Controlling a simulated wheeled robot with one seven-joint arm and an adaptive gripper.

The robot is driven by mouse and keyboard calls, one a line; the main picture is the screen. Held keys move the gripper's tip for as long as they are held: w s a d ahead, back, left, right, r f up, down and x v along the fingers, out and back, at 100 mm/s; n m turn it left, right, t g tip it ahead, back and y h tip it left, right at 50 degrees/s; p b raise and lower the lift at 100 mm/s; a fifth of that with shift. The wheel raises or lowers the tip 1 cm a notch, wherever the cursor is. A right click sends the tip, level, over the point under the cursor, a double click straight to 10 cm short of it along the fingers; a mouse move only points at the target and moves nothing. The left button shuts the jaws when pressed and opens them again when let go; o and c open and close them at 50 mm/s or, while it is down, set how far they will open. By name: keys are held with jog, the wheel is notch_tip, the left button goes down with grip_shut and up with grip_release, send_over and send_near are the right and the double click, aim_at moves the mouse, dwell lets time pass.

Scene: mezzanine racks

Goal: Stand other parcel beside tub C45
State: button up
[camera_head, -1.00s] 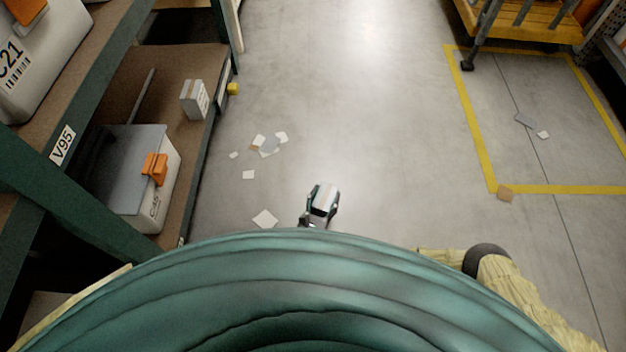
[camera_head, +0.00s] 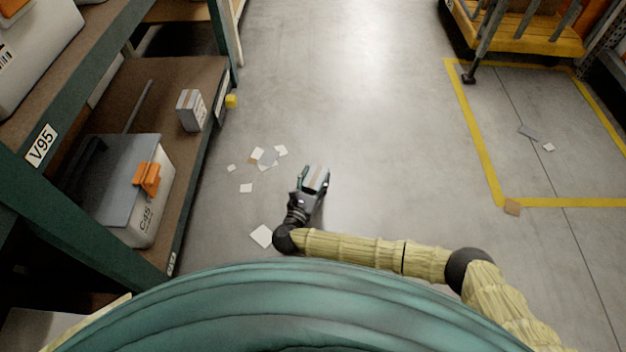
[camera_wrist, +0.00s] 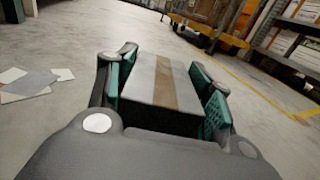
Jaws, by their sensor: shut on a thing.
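My gripper (camera_head: 314,180) is shut on a small grey-white parcel with a brown tape stripe, held over the open floor to the right of the rack. In the wrist view the parcel (camera_wrist: 157,80) sits between both green-padded fingers (camera_wrist: 163,90). Tub C45 (camera_head: 140,195), grey with an orange clasp, stands on the lower shelf at the left. Another small parcel (camera_head: 190,110) stands upright on that shelf, beyond the tub and near the shelf's edge.
The rack's green upright and beam with label V95 (camera_head: 40,146) frame the lower shelf (camera_head: 185,72). A yellow thing (camera_head: 231,101) is at the shelf edge. Paper scraps (camera_head: 267,158) lie on the floor. A yellow cart (camera_head: 530,35) stands at the upper right; the middle aisle is clear.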

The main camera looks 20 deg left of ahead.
jog(key=shift+w+a+f+b, duration=0.1)
jog(key=shift+w+a+b, duration=0.3)
jog(key=shift+w, duration=0.3)
jog(key=shift+w+a+f+b, duration=0.2)
jog(key=shift+w+f+b, duration=0.1)
jog(key=shift+f+b, duration=0.3)
jog(key=shift+w+a+f+b, duration=0.15)
jog(key=shift+w+f+b, duration=0.15)
jog(key=shift+f+b, duration=0.6)
jog(key=shift+f, duration=0.05)
jog(key=shift+f, duration=0.2)
jog(key=o, duration=1.2)
